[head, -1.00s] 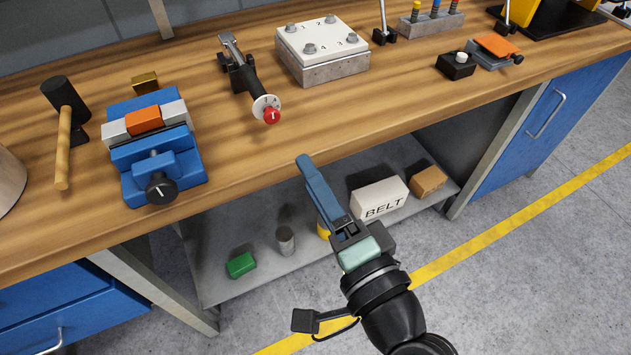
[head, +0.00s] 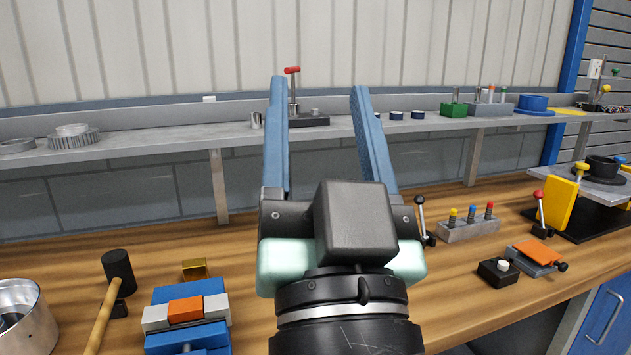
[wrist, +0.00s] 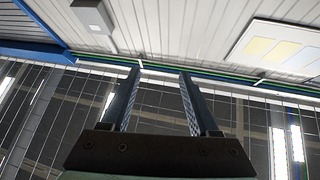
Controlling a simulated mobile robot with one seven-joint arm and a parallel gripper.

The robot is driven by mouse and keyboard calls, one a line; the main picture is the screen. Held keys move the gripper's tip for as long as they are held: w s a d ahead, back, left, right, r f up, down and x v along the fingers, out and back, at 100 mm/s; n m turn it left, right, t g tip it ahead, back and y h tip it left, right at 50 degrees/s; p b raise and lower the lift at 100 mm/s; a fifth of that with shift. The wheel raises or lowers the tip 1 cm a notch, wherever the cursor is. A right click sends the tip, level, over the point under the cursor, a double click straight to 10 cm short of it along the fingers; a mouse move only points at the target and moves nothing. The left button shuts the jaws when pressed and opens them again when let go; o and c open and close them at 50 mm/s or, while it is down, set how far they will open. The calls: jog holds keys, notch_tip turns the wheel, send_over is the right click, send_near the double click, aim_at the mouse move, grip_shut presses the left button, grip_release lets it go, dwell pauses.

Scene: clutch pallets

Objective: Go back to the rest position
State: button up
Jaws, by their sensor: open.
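My gripper (head: 318,90) is raised in the middle of the head view, in front of the wall and the grey shelf. Its two blue fingers point up and stand well apart with nothing between them. My gripper and wrist hide the middle of the workbench.
The wooden workbench (head: 250,290) carries a blue vise (head: 188,335), a hammer (head: 117,272), a peg block (head: 468,231) and a black button box (head: 497,271). The grey shelf (head: 170,139) behind holds gears and small fixtures. Air around my gripper looks clear.

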jog(key=s+r+t+h+p, duration=0.1)
jog(key=s+r+p, duration=0.1)
jog(key=r+p, duration=0.7)
jog(key=s+r+n+t+p, duration=0.1)
jog(key=s+r+p, duration=0.1)
jog(key=r+p, duration=0.6)
notch_tip(320, 180, up, 8)
jog(key=shift+a+f+h+p, duration=0.25)
jog(key=shift+a+h+p, duration=0.05)
jog(key=shift+h+p, duration=0.1)
